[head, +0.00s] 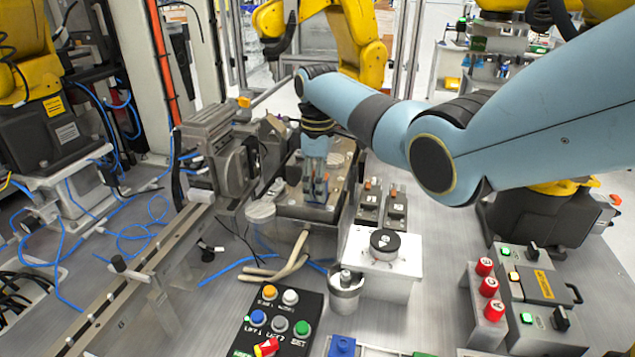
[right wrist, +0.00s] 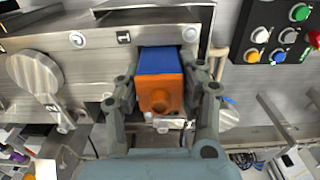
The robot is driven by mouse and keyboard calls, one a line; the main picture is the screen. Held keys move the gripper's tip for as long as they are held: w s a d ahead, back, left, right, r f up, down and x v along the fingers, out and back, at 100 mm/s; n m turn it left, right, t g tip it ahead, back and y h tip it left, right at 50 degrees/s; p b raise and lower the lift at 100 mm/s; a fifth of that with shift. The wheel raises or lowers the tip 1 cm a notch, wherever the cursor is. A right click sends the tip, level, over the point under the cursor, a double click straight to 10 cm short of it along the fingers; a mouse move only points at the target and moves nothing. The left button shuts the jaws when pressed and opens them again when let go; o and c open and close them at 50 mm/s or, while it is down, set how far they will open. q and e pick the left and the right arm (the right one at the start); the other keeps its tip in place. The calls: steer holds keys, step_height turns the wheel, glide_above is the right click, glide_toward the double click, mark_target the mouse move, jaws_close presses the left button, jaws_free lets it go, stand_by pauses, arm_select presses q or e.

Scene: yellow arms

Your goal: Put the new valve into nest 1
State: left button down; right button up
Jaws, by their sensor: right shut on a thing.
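The valve, a blue block with an orange front and round boss (right wrist: 160,92), is between the fingers of my right gripper (right wrist: 163,84) in the right wrist view. The gripper is shut on it. The valve is at the gap beside the plate marked 1, nest 1 (right wrist: 122,40); I cannot tell whether it is fully seated. In the head view my right gripper (head: 317,188) points down over the metal fixture (head: 306,212), and the gripper mostly hides the valve. My left gripper is not in view.
A round metal lever (right wrist: 38,75) lies by the plate marked 2. A button panel (head: 278,318), a white box with a black knob (head: 384,276) and a metal cup (head: 345,295) stand in front of the fixture. A grey machine block (head: 213,150) is close on the left.

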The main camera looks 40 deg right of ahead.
steer(key=shift+f, duration=0.4)
steer(key=o, duration=1.3)
steer(key=shift+r, duration=0.3)
step_height(320, 180, up, 12)
steer(key=shift+f, duration=0.25)
steer(key=shift+f, duration=0.1)
